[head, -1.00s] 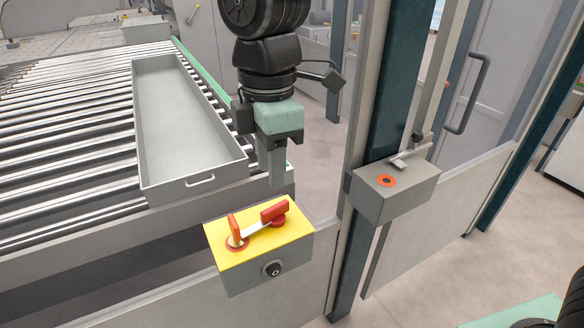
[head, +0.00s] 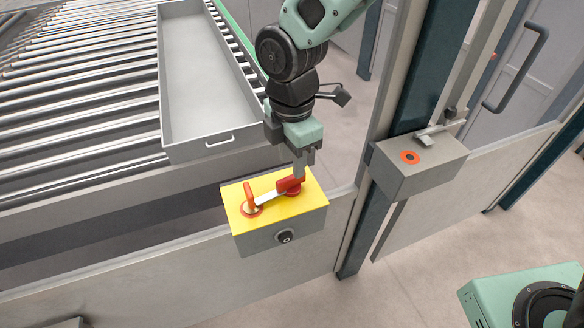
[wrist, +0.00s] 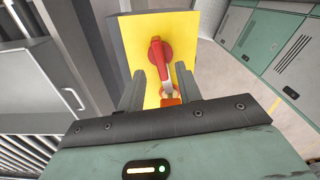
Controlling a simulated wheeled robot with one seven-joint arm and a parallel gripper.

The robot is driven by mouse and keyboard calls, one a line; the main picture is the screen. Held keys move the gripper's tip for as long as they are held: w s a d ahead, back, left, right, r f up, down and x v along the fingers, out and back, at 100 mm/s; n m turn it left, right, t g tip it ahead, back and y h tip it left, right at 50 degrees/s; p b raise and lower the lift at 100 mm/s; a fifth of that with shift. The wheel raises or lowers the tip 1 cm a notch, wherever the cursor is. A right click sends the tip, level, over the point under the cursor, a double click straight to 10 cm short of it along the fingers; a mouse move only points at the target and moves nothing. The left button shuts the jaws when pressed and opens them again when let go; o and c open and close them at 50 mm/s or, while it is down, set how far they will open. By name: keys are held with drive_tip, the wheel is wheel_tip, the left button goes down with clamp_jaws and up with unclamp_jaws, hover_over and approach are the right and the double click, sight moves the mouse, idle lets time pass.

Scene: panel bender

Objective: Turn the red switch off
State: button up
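A yellow-topped grey control box (head: 247,222) carries a red switch (head: 288,185) with a round red base at its right end. A pale bar joins it to a second, orange-red part (head: 250,203) on the left. My gripper (head: 302,166) points down close above the red switch; contact cannot be told. In the wrist view my gripper (wrist: 160,70) is open, its two fingers apart. The red switch (wrist: 158,54) shows just beyond the fingertips, between their lines. The orange-red part (wrist: 170,101) shows lower, between the fingers.
A grey box with an orange ring (head: 425,174) is fixed to the post on the right. A roller conveyor with a shallow grey tray (head: 190,152) lies behind on the left. A low panel (head: 180,280) runs below the control box.

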sight(280, 187)
drive_tip(key=shift+f+p, duration=0.45)
drive_tip(key=shift+f, duration=2)
clamp_jaws()
